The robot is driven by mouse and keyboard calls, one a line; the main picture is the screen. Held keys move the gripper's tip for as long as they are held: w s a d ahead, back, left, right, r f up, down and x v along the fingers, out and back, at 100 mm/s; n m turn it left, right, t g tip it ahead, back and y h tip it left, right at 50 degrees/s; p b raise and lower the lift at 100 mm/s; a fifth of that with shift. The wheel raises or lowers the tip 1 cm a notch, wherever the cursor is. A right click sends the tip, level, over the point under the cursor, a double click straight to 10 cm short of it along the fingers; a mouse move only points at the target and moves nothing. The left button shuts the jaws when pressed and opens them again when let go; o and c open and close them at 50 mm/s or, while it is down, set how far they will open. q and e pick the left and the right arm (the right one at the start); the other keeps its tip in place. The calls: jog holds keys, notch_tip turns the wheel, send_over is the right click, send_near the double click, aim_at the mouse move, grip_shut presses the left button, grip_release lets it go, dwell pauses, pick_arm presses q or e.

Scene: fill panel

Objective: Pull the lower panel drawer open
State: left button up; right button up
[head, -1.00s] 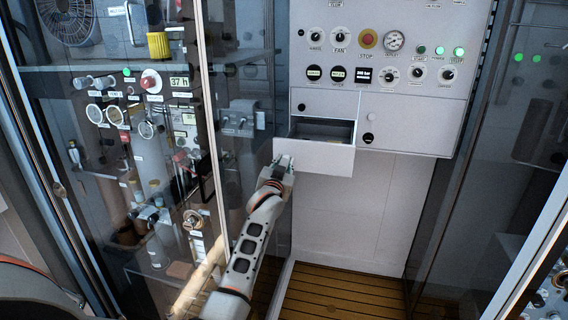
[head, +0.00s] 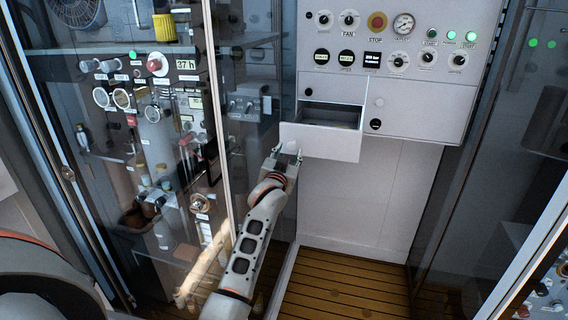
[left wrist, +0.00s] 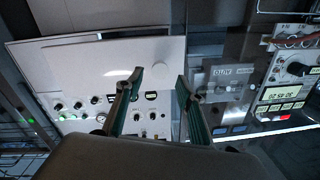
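The lower panel drawer (head: 320,143) is a white box under the left side of the white control panel (head: 340,88). It stands pulled out, with its dark inside showing above the front. My left gripper (head: 288,153) is just in front of the drawer front's lower left part. Its two fingers are spread apart with nothing seen between them. In the left wrist view the open fingers (left wrist: 160,84) reach toward a large white face, with the panel's knobs beyond. Whether a fingertip touches the drawer is hard to tell. My right gripper is not in view.
A glass door with a pale frame edge (head: 214,110) stands close left of my left arm. Behind it are gauges and shelves. Another glass pane (head: 480,170) is at the right. The slatted wooden floor (head: 340,285) below the drawer is clear.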

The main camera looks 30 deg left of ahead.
pick_arm(q)
jog(key=v, duration=0.8)
jog(key=s+d+f+m+g+h, duration=0.1)
jog(key=s+d+f, duration=0.15)
jog(key=f, duration=0.35)
jog(key=s+d+f+m+h, duration=0.1)
jog(key=s+d+f, duration=0.15)
jog(key=f, duration=0.25)
jog(key=s+d+f+m+g+h, duration=0.1)
jog(key=s+d+f, duration=0.3)
jog(key=s+f, duration=0.4)
jog(key=s+d+f+m+g+h, duration=0.1)
jog(key=s+d+f+g+h, duration=0.1)
jog(key=s+d+f, duration=0.3)
jog(key=s+d+f+g+h, duration=0.2)
jog(key=s+f, duration=0.9)
jog(key=s, duration=0.6)
jog(key=shift+d+f+m+h, duration=0.25)
jog(key=shift+d+m+h, duration=0.2)
jog(key=shift+d, duration=0.7)
